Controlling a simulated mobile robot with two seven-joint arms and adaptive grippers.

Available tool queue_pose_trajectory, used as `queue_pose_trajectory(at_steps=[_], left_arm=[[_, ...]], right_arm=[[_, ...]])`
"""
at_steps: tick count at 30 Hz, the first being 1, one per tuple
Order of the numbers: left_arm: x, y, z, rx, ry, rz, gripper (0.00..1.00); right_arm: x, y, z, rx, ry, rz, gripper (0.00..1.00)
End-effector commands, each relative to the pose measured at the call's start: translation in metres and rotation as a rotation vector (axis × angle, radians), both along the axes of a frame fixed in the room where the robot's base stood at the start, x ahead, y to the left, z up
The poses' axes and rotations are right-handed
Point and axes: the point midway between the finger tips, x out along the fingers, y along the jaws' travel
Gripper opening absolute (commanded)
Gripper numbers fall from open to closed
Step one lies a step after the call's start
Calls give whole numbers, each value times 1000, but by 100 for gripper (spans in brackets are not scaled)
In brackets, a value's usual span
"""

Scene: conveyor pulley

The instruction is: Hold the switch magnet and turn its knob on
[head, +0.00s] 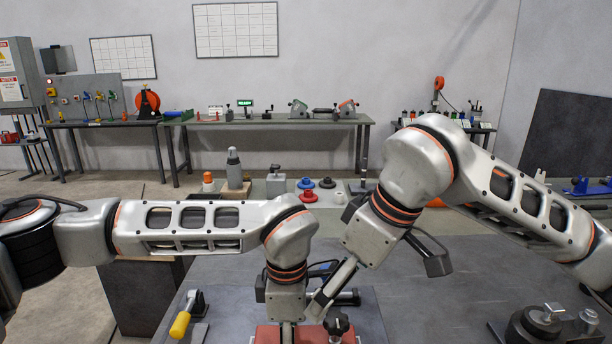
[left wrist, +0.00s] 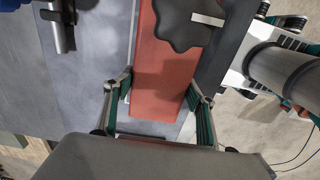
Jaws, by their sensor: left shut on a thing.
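The switch magnet is a red block (left wrist: 165,75) with a black lobed knob (left wrist: 190,20) on top that carries a white mark. In the left wrist view my left gripper (left wrist: 161,97) has a finger against each side of the red block, shut on it. In the head view the red block (head: 268,336) sits low at the bottom edge, partly cut off, with the knob (head: 337,324) at its right. My right gripper (head: 320,306) points down just left of the knob; its fingertips are partly hidden, so its opening is unclear.
A yellow-handled clamp (head: 182,322) stands left on the grey table (head: 440,300). A dark round fixture (head: 535,325) is at the right front. Blue and red knobs (head: 306,190) stand on the table behind my arms.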

Motion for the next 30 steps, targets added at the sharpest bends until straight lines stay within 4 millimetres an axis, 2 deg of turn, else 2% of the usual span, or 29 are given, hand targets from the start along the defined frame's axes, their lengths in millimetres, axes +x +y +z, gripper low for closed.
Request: queue_pose_trajectory(at_steps=[8,9,10,18,20,27,28,29,30], left_arm=[[0,0,0,0,-1,1,49],[0,0,0,0,-1,1,66],[0,0,0,0,-1,1,74],[0,0,0,0,0,0,75],[0,0,0,0,0,0,89],[0,0,0,0,0,0,89],[0,0,0,0,0,0,91],[0,0,0,0,0,0,99],[0,0,0,0,0,0,100]], right_arm=[[0,0,0,0,0,0,100],[0,0,0,0,0,0,100],[0,0,0,0,0,0,100],[0,0,0,0,0,0,100],[0,0,0,0,0,0,100],[0,0,0,0,0,0,100],[0,0,0,0,0,0,100],[0,0,0,0,0,0,100],[0,0,0,0,0,0,100]])
